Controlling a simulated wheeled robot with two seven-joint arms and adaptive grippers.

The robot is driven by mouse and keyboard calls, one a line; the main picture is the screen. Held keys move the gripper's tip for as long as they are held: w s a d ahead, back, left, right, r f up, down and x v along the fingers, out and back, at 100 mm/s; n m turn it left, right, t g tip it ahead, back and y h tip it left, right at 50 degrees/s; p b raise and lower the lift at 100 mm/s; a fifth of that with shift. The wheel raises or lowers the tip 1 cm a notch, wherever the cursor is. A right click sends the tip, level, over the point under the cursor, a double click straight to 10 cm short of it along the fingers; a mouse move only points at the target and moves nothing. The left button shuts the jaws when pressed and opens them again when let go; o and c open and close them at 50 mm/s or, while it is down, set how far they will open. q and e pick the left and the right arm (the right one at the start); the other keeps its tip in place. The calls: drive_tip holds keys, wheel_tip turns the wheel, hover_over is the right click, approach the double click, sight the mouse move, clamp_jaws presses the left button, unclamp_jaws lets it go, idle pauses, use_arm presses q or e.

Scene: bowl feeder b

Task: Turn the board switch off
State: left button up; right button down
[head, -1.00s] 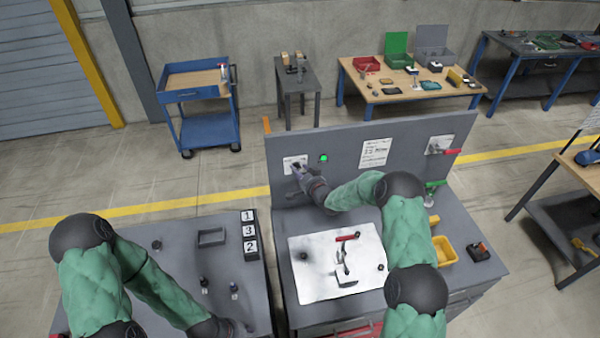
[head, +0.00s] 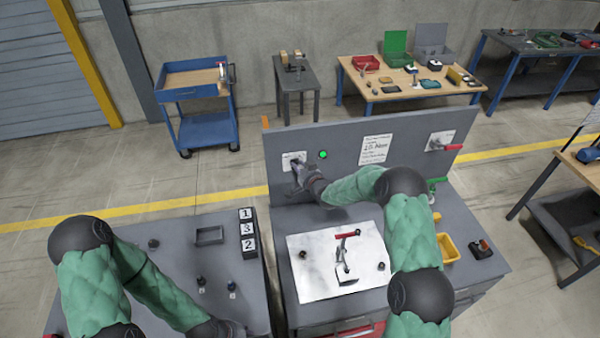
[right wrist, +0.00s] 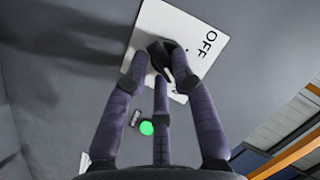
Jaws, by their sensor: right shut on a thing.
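The board switch is a dark knob (right wrist: 161,55) on a white plate (right wrist: 196,38) marked OFF, in the right wrist view. In the head view the plate (head: 289,157) is on the left part of the grey upright board (head: 340,160). My right gripper (right wrist: 160,65) is shut on the knob, its fingers around it; in the head view it also shows (head: 297,166) at the plate. A green lamp (head: 323,154) beside the plate is lit; it shows in the right wrist view too (right wrist: 146,128). My left gripper is out of sight below the head view's bottom edge.
A white panel (head: 315,258) with a red-handled lever lies on the bench below the board. A red-handled valve (head: 448,146) is at the board's right. A yellow bin (head: 449,247) stands on the bench's right. A grey table (head: 180,265) with number blocks is at left.

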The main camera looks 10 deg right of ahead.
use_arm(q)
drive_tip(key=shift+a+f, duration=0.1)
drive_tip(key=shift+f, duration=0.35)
use_arm(e)
drive_tip(key=shift+s+a+f+n+h, duration=0.1)
drive_tip(key=shift+a+n+h, duration=0.2)
drive_tip(key=shift+n+h, duration=1.25)
drive_tip(key=shift+s+a+f+n+h, duration=0.2)
drive_tip(key=shift+n+h, duration=0.65)
drive_tip(key=shift+n, duration=1.25)
drive_tip(key=shift+a+f+n+h, duration=0.1)
drive_tip(key=shift+a+n+h, duration=0.25)
drive_tip(key=shift+n+h, duration=1.2)
drive_tip(key=shift+n+y, duration=0.25)
drive_tip(key=shift+n, duration=0.15)
drive_tip(key=c, duration=1.1)
unclamp_jaws()
drive_tip(key=shift+d, duration=0.1)
drive_tip(key=shift+w+d+r, duration=0.1)
drive_tip(key=shift+r, duration=0.05)
drive_tip(key=shift+w+r, duration=0.2)
drive_tip(key=shift+r, duration=0.1)
drive_tip(key=shift+s, duration=0.1)
